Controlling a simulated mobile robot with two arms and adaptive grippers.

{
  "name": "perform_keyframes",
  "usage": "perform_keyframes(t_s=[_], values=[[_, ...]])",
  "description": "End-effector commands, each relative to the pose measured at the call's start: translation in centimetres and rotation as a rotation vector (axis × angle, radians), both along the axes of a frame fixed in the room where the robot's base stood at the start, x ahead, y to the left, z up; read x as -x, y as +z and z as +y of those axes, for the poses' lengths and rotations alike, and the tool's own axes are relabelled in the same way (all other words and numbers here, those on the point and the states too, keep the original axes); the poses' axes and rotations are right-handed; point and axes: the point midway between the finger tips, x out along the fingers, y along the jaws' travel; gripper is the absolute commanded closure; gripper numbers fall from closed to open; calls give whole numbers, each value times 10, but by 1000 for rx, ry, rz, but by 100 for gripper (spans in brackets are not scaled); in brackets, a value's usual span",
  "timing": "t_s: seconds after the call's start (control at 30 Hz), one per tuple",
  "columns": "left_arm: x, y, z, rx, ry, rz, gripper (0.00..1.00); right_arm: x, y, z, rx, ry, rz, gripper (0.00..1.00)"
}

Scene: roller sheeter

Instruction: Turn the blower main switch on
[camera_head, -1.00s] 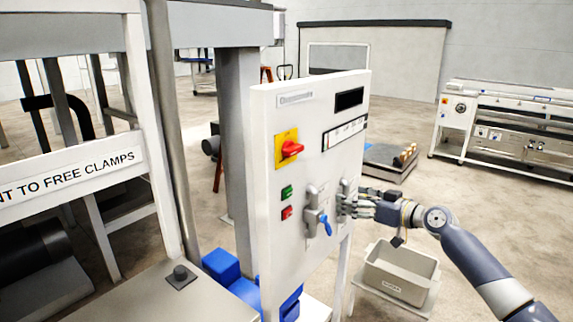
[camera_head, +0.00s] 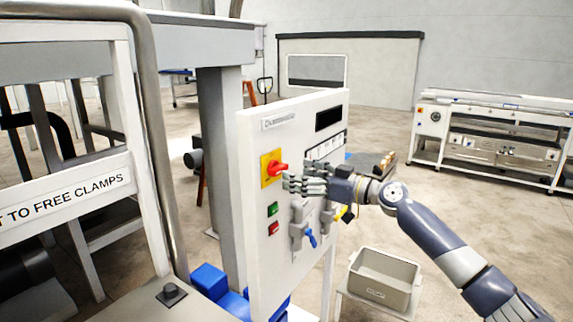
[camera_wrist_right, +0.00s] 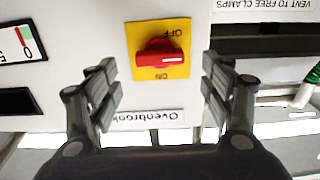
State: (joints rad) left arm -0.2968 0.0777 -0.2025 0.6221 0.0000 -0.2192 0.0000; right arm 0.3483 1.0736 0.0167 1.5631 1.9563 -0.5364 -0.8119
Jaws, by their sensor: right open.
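The blower main switch is a red rotary knob (camera_head: 278,169) on a yellow plate (camera_head: 265,181), high on the white control panel's front. In the right wrist view the red knob (camera_wrist_right: 161,58) lies crosswise on its yellow plate (camera_wrist_right: 160,28). Upside-down OFF lettering is above it and ON below it. My right gripper (camera_head: 288,184) is open beside the switch, its fingers pointing at the panel. In the wrist view its fingers (camera_wrist_right: 159,66) stand apart on either side of the plate, with nothing between them held. My left gripper is not in view.
Below the switch are a green button (camera_head: 273,209), a red button (camera_head: 273,228) and grey levers, one with a blue handle (camera_head: 311,238). A dark display (camera_head: 328,117) is at upper right. A grey bin (camera_head: 383,278) stands right of the panel.

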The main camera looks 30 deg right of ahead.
Motion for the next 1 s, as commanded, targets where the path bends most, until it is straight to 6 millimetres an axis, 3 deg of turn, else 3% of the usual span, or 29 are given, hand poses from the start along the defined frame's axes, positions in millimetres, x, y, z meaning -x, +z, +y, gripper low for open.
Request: perform_keyframes(t_s=[0.03, 0.3, 0.73, 0.93, 1.0], values=[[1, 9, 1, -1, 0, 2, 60, -7, 6, 3, -3, 0, -2, 27], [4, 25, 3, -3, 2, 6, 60, -34, 4, 14, -2, 0, -1, 27], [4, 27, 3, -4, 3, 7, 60, -41, 0, 18, 2, 0, 0, 27], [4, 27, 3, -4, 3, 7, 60, -41, 0, 18, 1, 0, 1, 70], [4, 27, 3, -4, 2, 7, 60, -41, 0, 18, 1, 0, 0, 71]])
